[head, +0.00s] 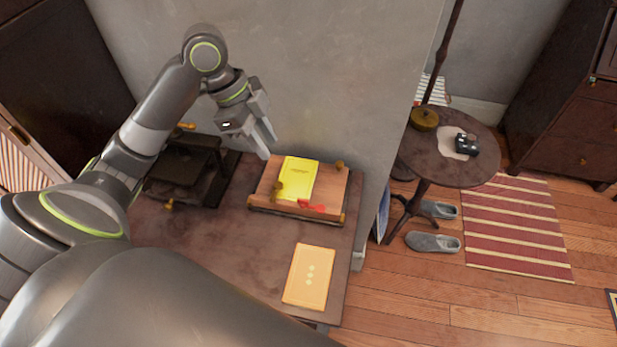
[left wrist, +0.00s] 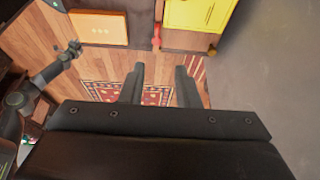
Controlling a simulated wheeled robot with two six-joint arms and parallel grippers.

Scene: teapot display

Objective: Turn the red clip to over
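The red clip (head: 312,206) lies at the front edge of a wooden board (head: 331,190), just below a yellow booklet (head: 300,178). In the left wrist view the clip (left wrist: 156,37) is a small red piece between the fingers' line and the booklet (left wrist: 199,14). My left gripper (head: 267,146) is above and behind the board, left of the clip and apart from it. Its two fingers (left wrist: 157,70) stand apart with nothing between them. My right gripper (left wrist: 73,47) shows small at the left of the left wrist view; its opening is too small to judge.
An orange card or booklet (head: 309,277) lies at the table's front right. A dark machine (head: 185,170) stands left of the board. The grey wall is close behind. A round side table (head: 455,170) stands to the right.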

